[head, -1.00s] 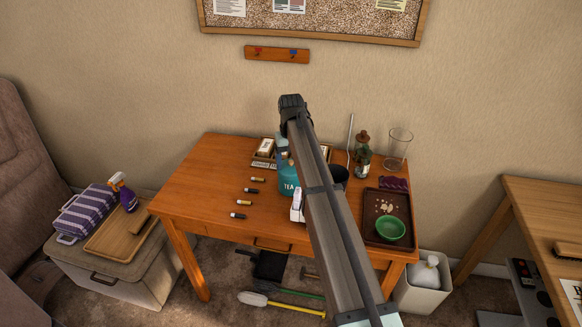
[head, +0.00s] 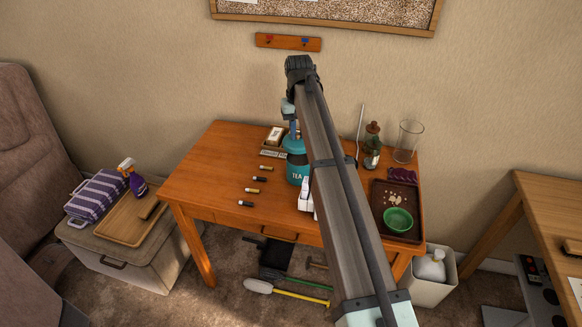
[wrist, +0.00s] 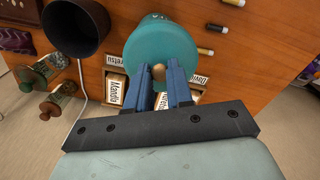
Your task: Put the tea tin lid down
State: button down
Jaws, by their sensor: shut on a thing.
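The tea tin (head: 297,174), teal with a TEA label, stands upright on the wooden table. Its teal lid (head: 295,144) is right above the body, with a dark band between them; it looks slightly raised. In the wrist view the lid (wrist: 147,40) is a round disc with a small tan knob (wrist: 158,71). My gripper (wrist: 159,72) is shut on the knob, a blue finger on each side. In the head view my gripper (head: 293,130) comes down over the lid, partly hidden by my arm. The lid hides the tin's mouth from the wrist camera.
A dark cup (wrist: 75,28) and jars (wrist: 62,104) stand close by. A box of labelled packets (head: 274,138) is behind the tin. Several small vials (head: 252,190) lie to its left. A tray (head: 408,236) holds a green bowl (head: 398,219). The table's left part (head: 205,170) is clear.

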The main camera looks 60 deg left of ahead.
jog(key=s+d+f, duration=0.7)
jog(key=s, duration=0.3)
jog(key=shift+m, duration=0.3)
notch_tip(320, 180, down, 10)
jog(key=shift+r, duration=0.1)
jog(key=shift+f, duration=0.2)
jog(key=c, duration=1)
grip_release()
jog(key=shift+r, duration=0.15)
notch_tip(320, 180, up, 12)
jog(key=shift+s+r, duration=0.1)
